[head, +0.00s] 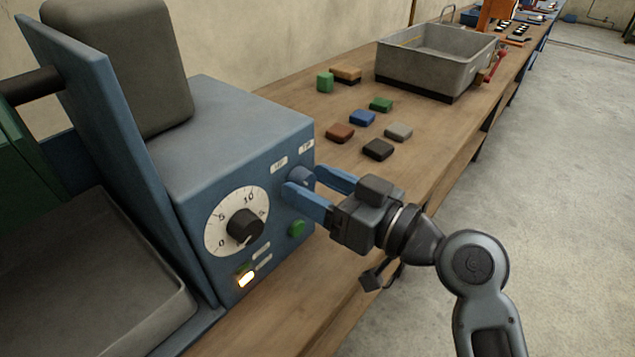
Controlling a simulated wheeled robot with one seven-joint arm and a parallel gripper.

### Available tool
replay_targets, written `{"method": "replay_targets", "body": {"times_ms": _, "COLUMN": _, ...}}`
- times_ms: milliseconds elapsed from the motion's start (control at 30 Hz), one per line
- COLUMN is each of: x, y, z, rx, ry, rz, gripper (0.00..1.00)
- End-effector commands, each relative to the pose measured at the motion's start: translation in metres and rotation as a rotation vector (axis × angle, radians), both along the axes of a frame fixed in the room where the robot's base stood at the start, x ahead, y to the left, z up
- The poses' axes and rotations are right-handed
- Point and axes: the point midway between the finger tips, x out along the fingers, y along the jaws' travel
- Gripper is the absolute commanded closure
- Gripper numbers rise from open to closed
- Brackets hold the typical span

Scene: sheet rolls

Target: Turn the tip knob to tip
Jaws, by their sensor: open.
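A blue machine (240,130) stands on the bench at the left. On its front face, a small blue knob (301,176) sits below two white labels, too small to read surely; which way it points cannot be told. My gripper (304,183) is open, with its blue fingers on either side of this knob. The near finger hides part of it, and contact cannot be told. A black knob (245,227) on a white dial numbered 0, 5, 10 is to the left. A green button (297,228) is below my fingers.
Several coloured blocks (362,118) lie on the wooden bench (318,115) behind my gripper. A grey metal basin (420,75) stands farther back. The floor (560,200) at the right is clear.

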Motion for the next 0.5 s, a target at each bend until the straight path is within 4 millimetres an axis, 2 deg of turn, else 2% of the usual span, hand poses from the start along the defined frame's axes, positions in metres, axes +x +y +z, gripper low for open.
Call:
{"method": "replay_targets", "body": {"times_ms": 167, "x": -0.0001, "y": 0.0002, "z": -0.0003, "rx": 0.000, "ry": 0.000, "rz": 0.000, "gripper": 0.36}}
{"method": "replay_targets", "body": {"times_ms": 500, "x": -0.0002, "y": 0.0000, "z": -0.0003, "rx": 0.001, "ry": 0.001, "rz": 0.000, "gripper": 0.67}}
